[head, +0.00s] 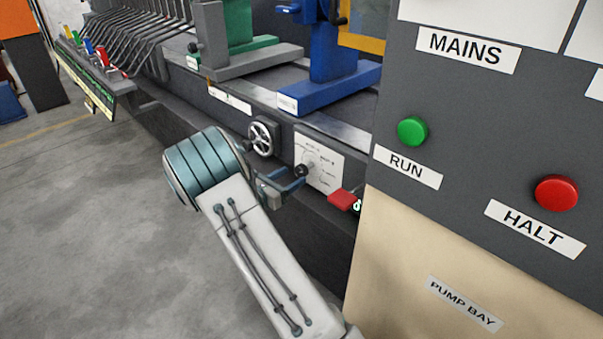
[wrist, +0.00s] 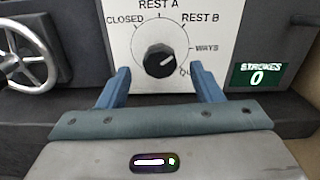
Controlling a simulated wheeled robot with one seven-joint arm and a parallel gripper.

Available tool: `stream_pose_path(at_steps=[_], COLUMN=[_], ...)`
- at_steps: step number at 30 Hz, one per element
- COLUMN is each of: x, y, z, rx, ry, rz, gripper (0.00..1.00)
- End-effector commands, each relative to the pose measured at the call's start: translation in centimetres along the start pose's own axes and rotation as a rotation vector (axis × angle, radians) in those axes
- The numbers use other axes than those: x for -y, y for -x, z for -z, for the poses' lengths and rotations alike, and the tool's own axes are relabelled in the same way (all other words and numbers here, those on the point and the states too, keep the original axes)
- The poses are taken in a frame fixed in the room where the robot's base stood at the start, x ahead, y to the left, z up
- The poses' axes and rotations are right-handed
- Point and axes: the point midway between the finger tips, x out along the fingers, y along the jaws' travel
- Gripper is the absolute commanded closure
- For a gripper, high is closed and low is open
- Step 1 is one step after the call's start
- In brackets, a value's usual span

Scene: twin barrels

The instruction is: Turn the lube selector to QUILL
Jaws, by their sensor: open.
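The lube selector is a round black knob (wrist: 160,61) on a white dial plate (wrist: 228,14). The plate reads CLOSED, REST A, REST B, WAYS and a label starting "QU", partly hidden by my right finger. The knob's white mark points right and slightly up, roughly toward WAYS. My gripper (wrist: 159,77) is open, its blue fingers either side of the knob's lower part in the wrist view, with gaps to it. In the head view my gripper (head: 285,186) is in front of the dial plate (head: 325,158), near the knob (head: 302,170).
A handwheel (wrist: 26,58) is left of the dial. A STROKES counter (wrist: 258,77) showing 0 is to the right. In the head view a red block (head: 343,200) sits right of my gripper, and the panel with RUN (head: 412,131) and HALT (head: 556,193) buttons stands close on the right.

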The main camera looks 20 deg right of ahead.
Motion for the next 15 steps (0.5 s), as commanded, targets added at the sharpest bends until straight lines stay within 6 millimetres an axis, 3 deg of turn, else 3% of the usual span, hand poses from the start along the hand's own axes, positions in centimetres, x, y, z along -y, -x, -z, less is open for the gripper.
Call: stream_pose_path(at_steps=[6,15], x=[0.0,0.0], y=[-3.8,-5.3], z=[0.1,0.0], rx=[-0.001,-0.001], ry=[-0.001,0.0], rz=[0.001,-0.001], gripper=[0.41,0.41])
